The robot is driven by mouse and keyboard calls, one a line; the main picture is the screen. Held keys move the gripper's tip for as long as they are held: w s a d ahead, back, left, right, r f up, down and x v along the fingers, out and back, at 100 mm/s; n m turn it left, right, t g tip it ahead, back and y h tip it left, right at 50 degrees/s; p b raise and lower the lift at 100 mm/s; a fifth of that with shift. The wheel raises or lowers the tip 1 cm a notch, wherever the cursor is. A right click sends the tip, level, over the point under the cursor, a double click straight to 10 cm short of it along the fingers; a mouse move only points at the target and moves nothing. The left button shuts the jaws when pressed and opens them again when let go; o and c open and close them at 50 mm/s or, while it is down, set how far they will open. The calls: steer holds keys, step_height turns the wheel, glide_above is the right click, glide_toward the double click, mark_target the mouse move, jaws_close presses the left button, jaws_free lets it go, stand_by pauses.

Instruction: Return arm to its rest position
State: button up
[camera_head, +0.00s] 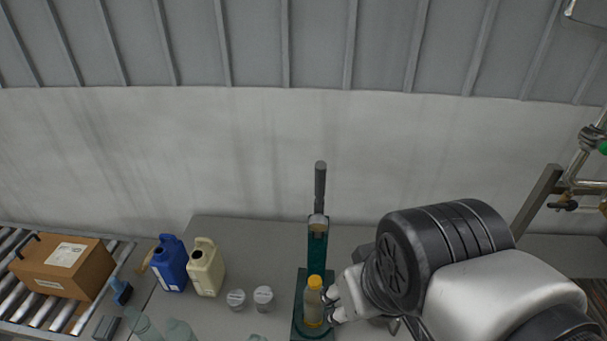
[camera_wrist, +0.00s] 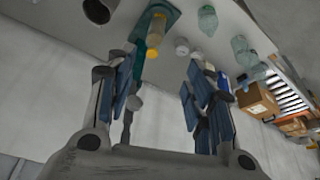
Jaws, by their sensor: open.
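My gripper (camera_head: 334,303) is low and to the right of a bottle with an orange-yellow cap (camera_head: 314,298) in the head view. In the wrist view my gripper (camera_wrist: 161,72) has its blue-padded fingers spread wide with nothing held between them. The bottle (camera_wrist: 155,35) appears beyond the fingertips, on the base of a green stand. The bottle stands upright on the green stand (camera_head: 318,247), which has a grey lever at the top. My arm covers the right part of the bench in the head view.
The grey bench (camera_head: 257,236) holds a blue jug (camera_head: 170,265), a cream jug (camera_head: 206,268), two white-lidded jars (camera_head: 263,297) and clear bottles (camera_head: 181,331). A cardboard box (camera_head: 62,267) sits on a roller conveyor at left. Pipes with valves (camera_head: 585,165) stand at right. A wall runs behind.

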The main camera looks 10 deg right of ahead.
steer(key=shift+s+m, duration=0.3)
steer(key=shift+s, duration=0.35)
